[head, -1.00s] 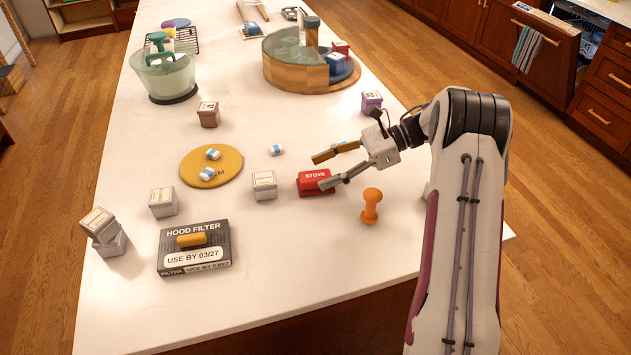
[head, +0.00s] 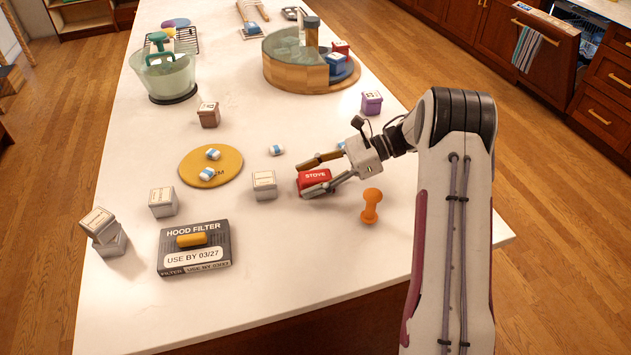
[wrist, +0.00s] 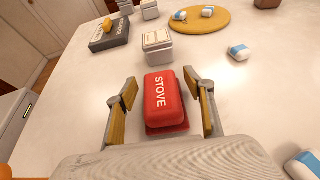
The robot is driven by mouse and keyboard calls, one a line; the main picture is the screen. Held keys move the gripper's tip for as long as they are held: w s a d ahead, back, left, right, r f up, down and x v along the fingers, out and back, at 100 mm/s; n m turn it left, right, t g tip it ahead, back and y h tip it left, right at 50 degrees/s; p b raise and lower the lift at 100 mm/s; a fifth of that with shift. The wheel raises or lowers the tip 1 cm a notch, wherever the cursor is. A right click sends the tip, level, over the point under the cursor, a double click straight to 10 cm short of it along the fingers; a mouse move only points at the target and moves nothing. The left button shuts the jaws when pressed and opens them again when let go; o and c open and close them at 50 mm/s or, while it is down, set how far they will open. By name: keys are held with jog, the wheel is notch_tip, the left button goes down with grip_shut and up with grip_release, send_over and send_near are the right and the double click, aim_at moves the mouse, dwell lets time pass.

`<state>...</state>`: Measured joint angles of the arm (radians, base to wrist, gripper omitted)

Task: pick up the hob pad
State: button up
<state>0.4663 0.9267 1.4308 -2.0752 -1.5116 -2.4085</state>
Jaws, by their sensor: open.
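The hob pad appears to be the red block marked STOVE (head: 313,180), lying on the white counter. It also shows in the wrist view (wrist: 165,100), label upward. My gripper (head: 318,175) is open around it, one finger on each side. In the wrist view, my gripper (wrist: 162,108) has a visible gap between each finger and the red block. The near finger hides part of the block's lower side in the head view.
A white box (head: 264,185) stands just left of the red block. An orange peg-like piece (head: 371,206) stands to its lower right. A yellow round mat (head: 190,162) and the hood filter box (head: 215,265) lie further left.

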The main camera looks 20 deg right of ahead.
aim_at(310, 176)
jog(key=c, duration=0.9)
jog(key=shift+c, duration=0.2)
jog(key=shift+r, duration=5)
